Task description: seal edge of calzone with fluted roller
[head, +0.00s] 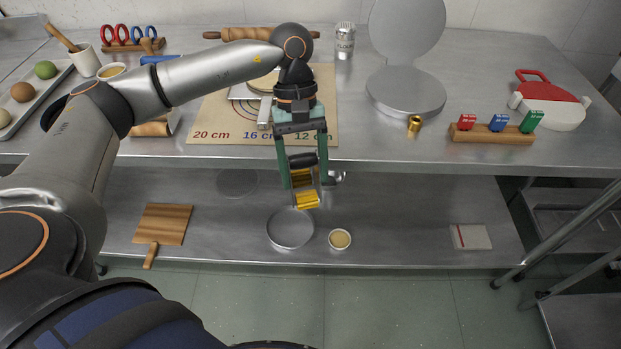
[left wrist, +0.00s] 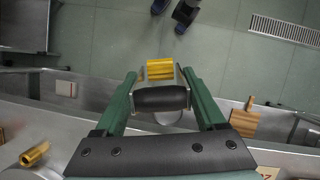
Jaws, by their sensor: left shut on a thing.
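My left gripper (head: 307,180) is shut on the black handle (head: 303,160) of the fluted roller, in front of the table's front edge and above the lower shelf. The roller's yellow fluted wheel (head: 307,200) hangs below the fingers. In the left wrist view the handle (left wrist: 160,98) lies crosswise between the green fingers, with the yellow wheel (left wrist: 160,70) beyond it. A pale, dough-like round piece (head: 262,80) lies on the printed mat (head: 215,122), partly hidden behind my left gripper; I cannot tell whether it is the calzone. My right gripper is not in view.
A brass cylinder (head: 414,124), a wooden block with coloured tags (head: 492,135) and a round metal press (head: 405,92) stand right of the mat. A pan (head: 290,229) and small bowl (head: 340,239) sit on the lower shelf.

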